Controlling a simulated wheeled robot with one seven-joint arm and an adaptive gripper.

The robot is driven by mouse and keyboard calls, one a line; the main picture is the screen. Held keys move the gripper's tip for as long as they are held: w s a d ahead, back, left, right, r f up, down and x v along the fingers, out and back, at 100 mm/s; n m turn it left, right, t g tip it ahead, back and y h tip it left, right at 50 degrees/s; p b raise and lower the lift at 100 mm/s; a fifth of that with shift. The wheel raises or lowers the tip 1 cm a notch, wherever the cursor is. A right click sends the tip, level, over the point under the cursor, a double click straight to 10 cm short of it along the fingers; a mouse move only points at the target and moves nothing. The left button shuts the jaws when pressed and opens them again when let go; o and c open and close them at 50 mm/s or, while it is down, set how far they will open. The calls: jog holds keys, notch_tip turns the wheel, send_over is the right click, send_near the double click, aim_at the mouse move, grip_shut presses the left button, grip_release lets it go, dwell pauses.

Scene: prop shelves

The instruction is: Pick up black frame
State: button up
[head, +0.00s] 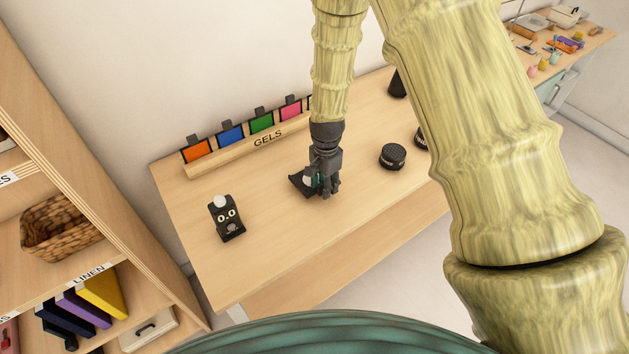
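A small dark, flat-looking object (299,185), which may be the black frame, lies on the wooden table at my gripper's left side. My gripper (323,190) points down at the table over or against this object and hides part of it. A bit of teal shows between the gripper's fingers. I cannot tell whether the fingers are closed on the object or only beside it. Several black-edged colour frames stand in the wooden GELS rack (207,168) behind: orange (197,152), blue (231,136), green (262,121) and pink (290,108).
A black cat-faced figure (227,218) with a white ball on top stands at the table's left. A round black object (393,156) sits to the right, with other dark items partly behind my arm. A shelf with a wicker basket (62,226) is at left. The table front is clear.

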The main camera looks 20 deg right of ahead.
jog(key=shift+c, duration=0.3)
grip_shut()
jog(key=shift+r, duration=0.15)
